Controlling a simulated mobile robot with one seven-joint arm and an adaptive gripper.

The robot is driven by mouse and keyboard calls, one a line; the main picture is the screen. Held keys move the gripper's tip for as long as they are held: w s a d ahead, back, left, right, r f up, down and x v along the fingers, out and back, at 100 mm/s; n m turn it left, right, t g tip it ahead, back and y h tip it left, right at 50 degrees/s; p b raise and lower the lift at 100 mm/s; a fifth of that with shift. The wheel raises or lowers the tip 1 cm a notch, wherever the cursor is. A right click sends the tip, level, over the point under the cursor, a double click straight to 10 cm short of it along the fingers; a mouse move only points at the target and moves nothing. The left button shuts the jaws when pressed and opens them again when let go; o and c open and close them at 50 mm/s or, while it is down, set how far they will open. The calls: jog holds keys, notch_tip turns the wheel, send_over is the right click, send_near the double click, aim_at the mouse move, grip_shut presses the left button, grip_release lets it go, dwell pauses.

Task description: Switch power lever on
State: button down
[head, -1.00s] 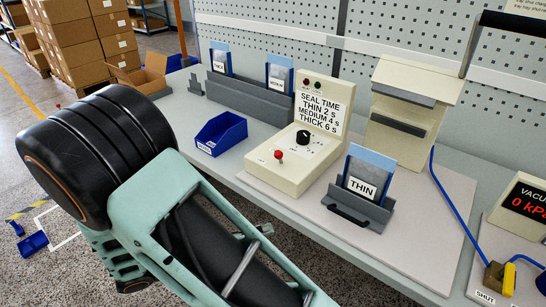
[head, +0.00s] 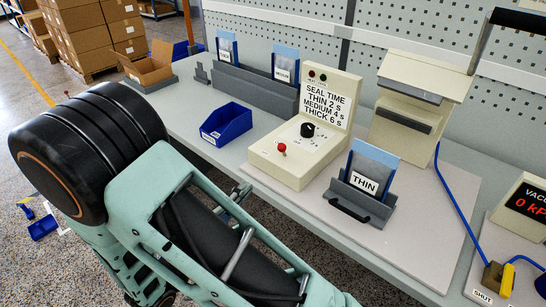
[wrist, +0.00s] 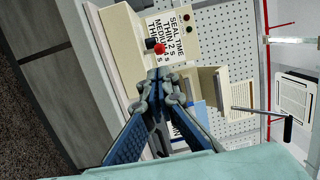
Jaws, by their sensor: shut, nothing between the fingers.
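The power lever (head: 282,149) is a short lever with a red ball knob on the left front of a cream control box (head: 292,168). The box's upright panel reads "SEAL TIME, THIN 2 s, MEDIUM 4 s, THICK 6 s". A black dial (head: 307,130) sits behind the lever. The red knob also shows in the wrist view (wrist: 160,48), just beyond my fingertips. My gripper (wrist: 159,74) is shut and empty, pointing toward the box. In the head view, my gripper's tip (head: 240,192) shows at the bench's front edge, left of the box and apart from the lever.
A blue bin (head: 226,124) stands left of the box. A grey holder with a "THIN" pouch (head: 364,184) stands close on its right. A cream sealing machine (head: 408,110) is behind that, with a blue hose (head: 450,190) to its right. The bench edge lies below my gripper.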

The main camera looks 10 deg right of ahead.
aim_at(280, 149)
jog(key=x, duration=1.3)
jog(key=shift+d, duration=0.2)
jog(key=shift+r+p, duration=0.25)
jog(key=shift+p, duration=0.1)
